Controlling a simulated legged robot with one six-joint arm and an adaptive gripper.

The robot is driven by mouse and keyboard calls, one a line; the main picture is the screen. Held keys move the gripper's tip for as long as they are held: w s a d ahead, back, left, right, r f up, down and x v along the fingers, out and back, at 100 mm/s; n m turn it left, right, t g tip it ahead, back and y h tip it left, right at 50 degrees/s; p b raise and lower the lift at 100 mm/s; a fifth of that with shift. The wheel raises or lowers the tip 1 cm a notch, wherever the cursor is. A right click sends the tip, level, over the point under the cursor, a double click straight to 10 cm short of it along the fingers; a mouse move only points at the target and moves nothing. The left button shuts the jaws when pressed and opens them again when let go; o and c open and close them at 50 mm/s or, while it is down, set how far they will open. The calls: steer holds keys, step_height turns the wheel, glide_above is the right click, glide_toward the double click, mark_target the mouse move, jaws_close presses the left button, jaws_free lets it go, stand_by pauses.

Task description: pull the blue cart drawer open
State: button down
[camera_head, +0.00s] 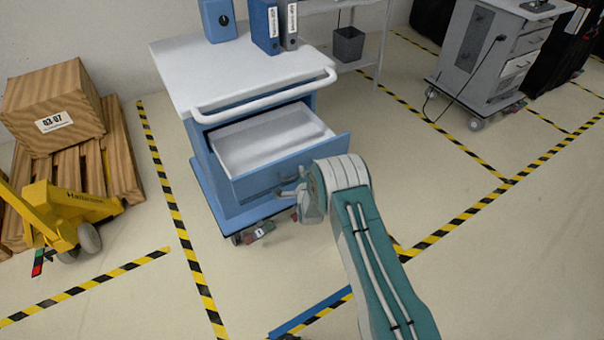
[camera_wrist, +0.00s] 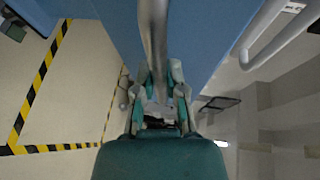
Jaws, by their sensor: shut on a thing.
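The blue cart (camera_head: 212,172) stands in the middle of the head view under a white top. Its drawer (camera_head: 253,180) is pulled partway out, and the pale, empty-looking inside shows. My gripper (camera_head: 288,185) is at the drawer's front, shut on the drawer handle. In the wrist view, the handle (camera_wrist: 153,40) runs as a grey bar down between the fingers of my gripper (camera_wrist: 160,92). The blue drawer front (camera_wrist: 195,35) lies just behind the bar. My wrist hides the right end of the handle in the head view.
A white push bar (camera_head: 265,97) crosses above the drawer. Binders (camera_head: 265,25) stand on the cart top. A yellow pallet jack (camera_head: 60,215) and a crate (camera_head: 55,105) are at left. A grey cart (camera_head: 480,60) is at back right. Floor right of the drawer is clear.

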steer(key=shift+s+d+f, duration=0.1)
steer(key=shift+f, duration=0.25)
steer(key=c, duration=0.7)
jaws_free()
steer(key=shift+r, duration=0.1)
steer(key=shift+r, duration=0.1)
steer(key=v, duration=1.1)
steer(key=shift+s+d+r, duration=0.1)
steer(key=shift+s, duration=0.25)
